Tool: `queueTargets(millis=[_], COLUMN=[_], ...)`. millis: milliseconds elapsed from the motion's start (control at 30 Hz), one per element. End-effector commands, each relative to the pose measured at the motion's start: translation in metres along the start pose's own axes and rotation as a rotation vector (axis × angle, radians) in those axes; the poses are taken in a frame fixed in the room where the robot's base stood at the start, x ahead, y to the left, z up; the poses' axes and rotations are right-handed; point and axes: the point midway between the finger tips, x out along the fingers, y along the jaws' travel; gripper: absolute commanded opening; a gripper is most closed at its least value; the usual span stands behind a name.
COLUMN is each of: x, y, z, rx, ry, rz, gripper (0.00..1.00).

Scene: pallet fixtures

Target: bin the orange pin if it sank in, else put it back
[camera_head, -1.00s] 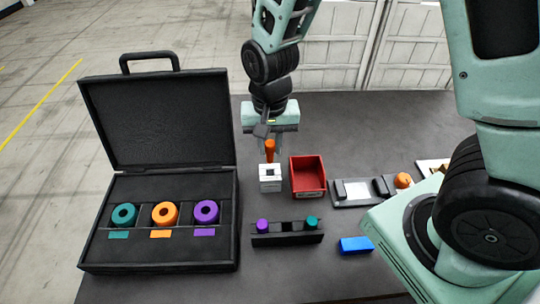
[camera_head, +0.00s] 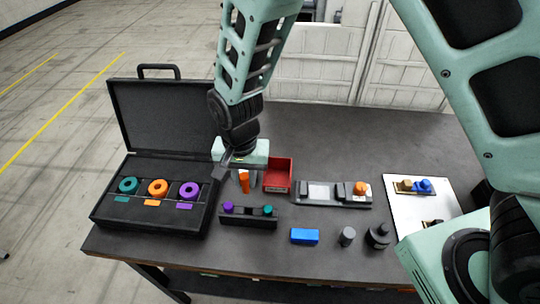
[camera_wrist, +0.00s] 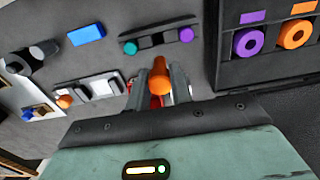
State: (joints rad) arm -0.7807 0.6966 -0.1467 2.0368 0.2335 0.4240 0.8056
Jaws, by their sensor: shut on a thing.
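My gripper (camera_head: 242,178) is shut on the orange pin (camera_head: 244,184) and holds it upright behind the pin rack. The wrist view shows the pin (camera_wrist: 160,76) between the two fingers (camera_wrist: 161,82). The black pin rack (camera_head: 249,219) holds a purple pin (camera_head: 228,206) at left and a teal pin (camera_head: 268,210) at right, with the middle place empty. The red bin (camera_head: 278,181) stands just right of my gripper, with no contents visible. The white block with a dark hole, seen earlier under the pin, is hidden now.
An open black case (camera_head: 115,212) with teal, orange and purple rings stands at left. A grey fixture (camera_head: 332,199) with an orange knob is right of the bin. A blue block (camera_head: 305,236), grey cylinder (camera_head: 347,236) and dark knobbed piece (camera_head: 378,236) lie in front. A white board (camera_head: 416,212) is at right.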

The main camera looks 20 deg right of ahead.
Motion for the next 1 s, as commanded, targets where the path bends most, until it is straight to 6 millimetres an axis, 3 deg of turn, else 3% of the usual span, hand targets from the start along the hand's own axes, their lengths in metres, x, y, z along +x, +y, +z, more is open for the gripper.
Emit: queueTargets(millis=[367,1000], x=[0.014,0.062], y=[-0.009,-0.009], z=[0.006,0.006], rx=[-0.002,-0.003], ry=[0.001,0.001], rz=[0.000,0.001], gripper=[0.00,0.00])
